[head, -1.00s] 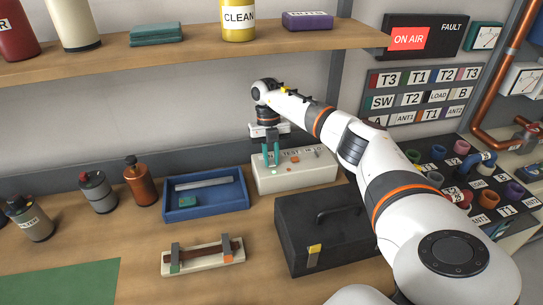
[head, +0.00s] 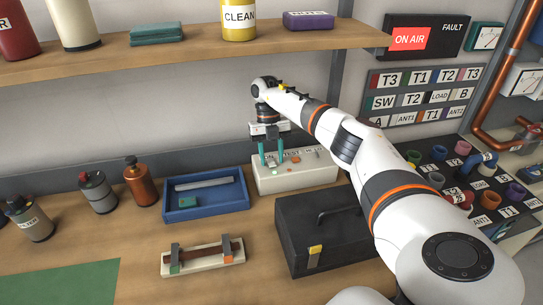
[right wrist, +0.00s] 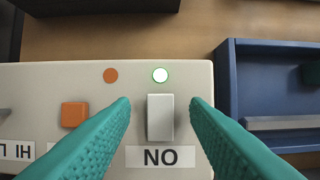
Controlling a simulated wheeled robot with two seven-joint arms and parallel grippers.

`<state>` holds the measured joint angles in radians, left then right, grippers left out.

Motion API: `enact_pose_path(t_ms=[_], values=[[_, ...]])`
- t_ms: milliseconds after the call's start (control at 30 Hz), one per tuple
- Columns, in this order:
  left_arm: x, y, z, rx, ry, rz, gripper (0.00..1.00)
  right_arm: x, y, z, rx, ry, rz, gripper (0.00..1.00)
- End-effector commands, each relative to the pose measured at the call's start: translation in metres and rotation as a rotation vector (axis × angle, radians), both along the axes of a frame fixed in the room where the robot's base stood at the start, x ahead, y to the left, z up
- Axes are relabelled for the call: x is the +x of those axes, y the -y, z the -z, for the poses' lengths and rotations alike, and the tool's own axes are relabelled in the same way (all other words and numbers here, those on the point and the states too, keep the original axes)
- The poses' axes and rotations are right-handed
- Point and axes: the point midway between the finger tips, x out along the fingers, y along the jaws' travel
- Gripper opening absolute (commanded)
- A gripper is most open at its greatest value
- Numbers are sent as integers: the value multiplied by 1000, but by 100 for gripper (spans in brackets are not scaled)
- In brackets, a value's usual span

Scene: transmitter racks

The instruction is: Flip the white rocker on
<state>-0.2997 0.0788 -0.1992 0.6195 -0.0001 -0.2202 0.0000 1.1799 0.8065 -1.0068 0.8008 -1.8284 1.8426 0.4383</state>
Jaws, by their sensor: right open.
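The white rocker (right wrist: 160,117) is on the front left of a cream panel box (head: 300,180). In the right wrist view it stands upright between my right fingertips, with a gap on each side. A label beside it reads "NO" in that view, which is "ON" turned over. A small round lamp (right wrist: 160,75) by the rocker glows white with a green rim. My right gripper (head: 271,164) has two teal fingers, spread apart and empty, pointing down at the box. My left gripper is not in view.
An orange square button (right wrist: 75,114) and an orange dot (right wrist: 110,75) sit beside the rocker. A blue tray (head: 205,212) stands left of the box, a black toolbox (head: 300,260) in front. A wooden shelf (head: 190,52) hangs above.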

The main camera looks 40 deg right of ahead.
Motion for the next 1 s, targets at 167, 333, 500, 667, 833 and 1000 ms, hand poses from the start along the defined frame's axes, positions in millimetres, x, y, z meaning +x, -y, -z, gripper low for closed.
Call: enact_pose_path(t_ms=[167,333,500,667,833,1000], values=[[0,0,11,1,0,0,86,8,3,-23,0,6,0,42],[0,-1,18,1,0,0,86,15,7,-50,1,5,1,42],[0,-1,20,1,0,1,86,19,10,-66,0,2,1,42],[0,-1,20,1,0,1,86,19,10,-69,0,0,0,42],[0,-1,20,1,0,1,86,19,10,-69,0,0,0,42],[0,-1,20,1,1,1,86,19,10,-69,0,0,0,42]])
